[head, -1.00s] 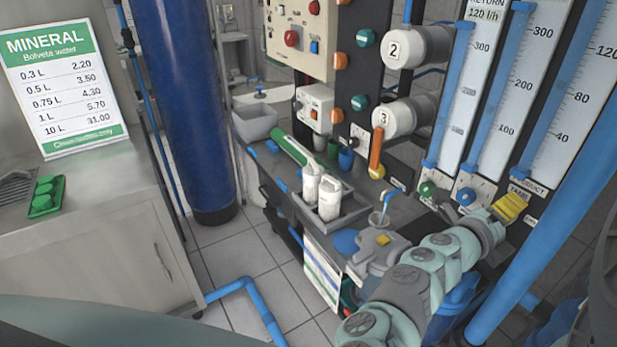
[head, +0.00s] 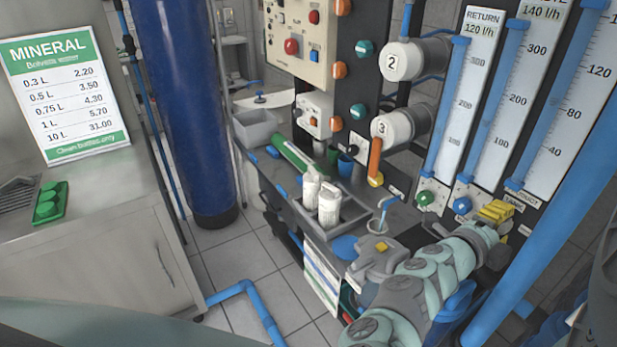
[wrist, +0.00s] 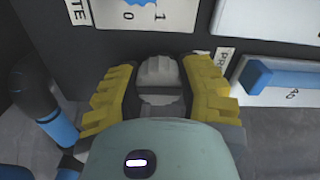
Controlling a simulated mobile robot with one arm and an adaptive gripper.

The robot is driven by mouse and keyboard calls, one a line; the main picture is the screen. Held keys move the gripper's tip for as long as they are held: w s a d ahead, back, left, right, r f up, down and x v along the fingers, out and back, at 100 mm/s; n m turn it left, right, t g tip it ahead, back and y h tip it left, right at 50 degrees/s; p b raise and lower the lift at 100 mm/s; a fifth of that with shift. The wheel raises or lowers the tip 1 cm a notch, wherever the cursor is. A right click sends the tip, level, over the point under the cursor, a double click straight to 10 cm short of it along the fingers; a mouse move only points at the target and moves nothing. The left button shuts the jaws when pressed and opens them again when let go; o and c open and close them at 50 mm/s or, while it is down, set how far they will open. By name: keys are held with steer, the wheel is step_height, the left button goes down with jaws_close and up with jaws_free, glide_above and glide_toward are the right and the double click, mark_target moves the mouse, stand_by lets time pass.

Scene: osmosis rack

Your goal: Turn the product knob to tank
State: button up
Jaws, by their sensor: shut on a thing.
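The product knob (wrist: 158,97) is pale grey and ridged, and it sits between my yellow fingers in the wrist view. My gripper (wrist: 160,78) is shut on it, one finger on each side. In the head view my gripper (head: 497,211) is at the lower right of the rack, just under the product gauge (head: 575,100); there the fingers and hand hide the knob. I cannot read the knob's pointing direction.
A green knob (head: 425,198) and a blue knob (head: 462,205) sit left of my gripper. A thick blue pipe (head: 560,210) runs close on its right. An orange-handled valve (head: 375,160) and a tray with white bottles (head: 329,203) are further left.

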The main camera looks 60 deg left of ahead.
steer(key=shift+f, duration=0.1)
steer(key=o, duration=1.2)
steer(key=s, duration=1.2)
steer(key=shift+a, duration=0.3)
steer(key=shift+s, duration=0.1)
